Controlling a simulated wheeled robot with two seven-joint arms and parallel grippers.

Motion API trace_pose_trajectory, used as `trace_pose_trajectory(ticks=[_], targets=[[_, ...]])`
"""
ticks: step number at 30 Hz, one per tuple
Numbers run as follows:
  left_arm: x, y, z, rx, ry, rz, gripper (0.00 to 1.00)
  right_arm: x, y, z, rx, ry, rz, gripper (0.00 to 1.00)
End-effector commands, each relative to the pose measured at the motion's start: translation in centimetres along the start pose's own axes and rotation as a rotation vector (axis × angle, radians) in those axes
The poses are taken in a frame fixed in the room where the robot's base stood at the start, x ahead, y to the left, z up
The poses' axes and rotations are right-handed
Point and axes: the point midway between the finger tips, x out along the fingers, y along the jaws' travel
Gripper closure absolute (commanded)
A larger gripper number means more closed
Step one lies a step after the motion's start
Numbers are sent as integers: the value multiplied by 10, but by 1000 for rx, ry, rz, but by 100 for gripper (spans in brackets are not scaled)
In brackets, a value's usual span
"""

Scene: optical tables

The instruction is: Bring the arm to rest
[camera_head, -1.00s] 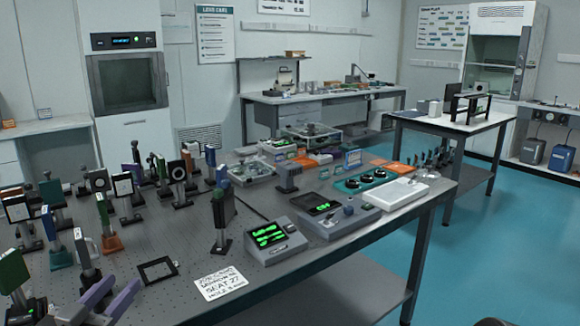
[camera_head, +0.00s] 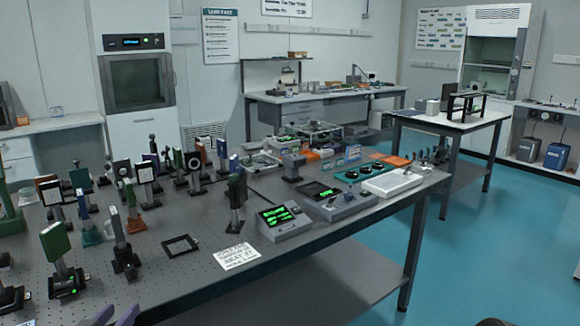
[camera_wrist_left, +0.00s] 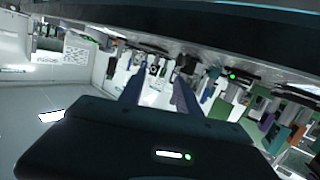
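My left gripper (camera_head: 115,316) shows only as fingertips at the bottom edge of the head view, at the near edge of the optical table (camera_head: 180,294). In the left wrist view its two bluish fingers (camera_wrist_left: 158,92) stand apart, with no held object visible between them. The wrist view is tilted, with the table edge running across the top. My right gripper is not visible. A dark shape at the bottom right of the head view is too cut off to identify.
Mounted optics (camera_head: 122,245) crowd the table's left half. A flat black frame (camera_head: 180,245), a printed note (camera_head: 237,256) and a box with a green display (camera_head: 284,221) lie toward the front. The blue floor (camera_head: 480,260) at right is clear.

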Motion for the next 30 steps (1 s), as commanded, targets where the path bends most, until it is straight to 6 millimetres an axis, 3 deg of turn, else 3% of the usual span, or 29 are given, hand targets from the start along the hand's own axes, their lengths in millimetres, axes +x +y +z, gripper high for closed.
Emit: trace_pose_trajectory(ticks=[5, 8, 10, 14, 18, 21, 24, 27, 30], targets=[[22, 16, 65, -90, -183, 1, 60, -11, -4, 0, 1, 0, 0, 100], [28, 34, 116, -147, -323, 10, 60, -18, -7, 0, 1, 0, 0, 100], [28, 55, 160, -189, -447, 22, 60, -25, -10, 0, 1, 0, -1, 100], [6, 103, 248, -260, -706, 50, 60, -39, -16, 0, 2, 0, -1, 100], [-45, 157, 329, -306, -974, 81, 60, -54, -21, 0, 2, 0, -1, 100], [-87, 188, 370, -319, -1126, 102, 60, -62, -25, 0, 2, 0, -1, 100], [-122, 210, 396, -307, -1228, 133, 60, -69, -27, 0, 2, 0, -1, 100], [-144, 222, 409, -291, -1286, 158, 60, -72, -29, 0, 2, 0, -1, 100], [-152, 227, 413, -282, -1307, 170, 60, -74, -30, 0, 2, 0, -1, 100]])
